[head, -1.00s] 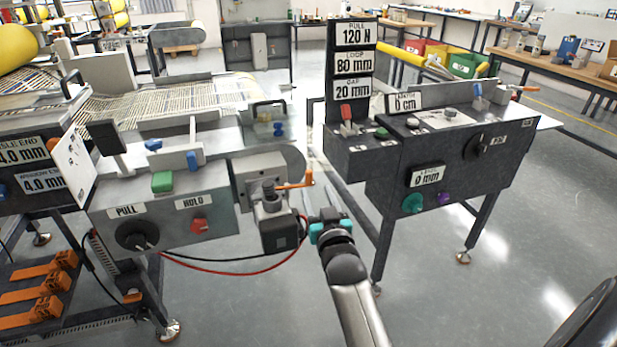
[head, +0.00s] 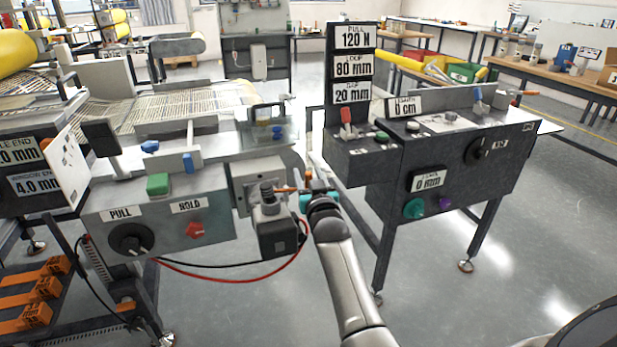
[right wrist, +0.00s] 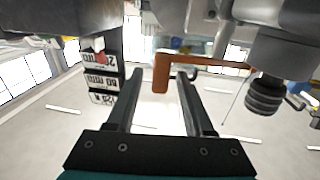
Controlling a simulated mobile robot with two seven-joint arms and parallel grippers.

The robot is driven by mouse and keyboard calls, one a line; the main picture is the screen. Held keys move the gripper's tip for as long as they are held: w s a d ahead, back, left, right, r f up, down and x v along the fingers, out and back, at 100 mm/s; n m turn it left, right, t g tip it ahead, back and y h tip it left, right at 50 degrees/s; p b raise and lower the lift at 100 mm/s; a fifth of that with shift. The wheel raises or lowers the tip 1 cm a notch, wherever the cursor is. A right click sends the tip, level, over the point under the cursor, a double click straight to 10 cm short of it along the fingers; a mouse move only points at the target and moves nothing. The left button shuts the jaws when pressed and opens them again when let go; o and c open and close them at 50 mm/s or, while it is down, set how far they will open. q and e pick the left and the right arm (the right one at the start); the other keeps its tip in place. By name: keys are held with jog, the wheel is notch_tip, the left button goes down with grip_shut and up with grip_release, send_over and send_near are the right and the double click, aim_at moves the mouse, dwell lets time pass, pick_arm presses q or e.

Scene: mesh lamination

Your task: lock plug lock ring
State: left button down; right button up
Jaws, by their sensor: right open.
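The grey plug housing (head: 273,228) hangs at the right end of the left machine, with a dark ribbed knob on it. An orange lever (head: 284,189) sticks out to the right from it. In the right wrist view the lever (right wrist: 205,60) crosses from the right, and its bent-down end lies between my fingertips. The ribbed dark cylinder (right wrist: 264,95) is to the right of my fingers. My right gripper (head: 311,190) is open at the lever's free end, and its fingers (right wrist: 160,78) show no clear contact. My left gripper is not in view. I cannot make out a separate lock ring.
The left machine's panel (head: 160,228) carries knobs and a green button. A red and a black cable (head: 250,275) loop below the plug. The dark console (head: 450,165) stands just right of my arm. Floor is free between the machines.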

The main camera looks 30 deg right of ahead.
grip_shut()
dwell(0.4)
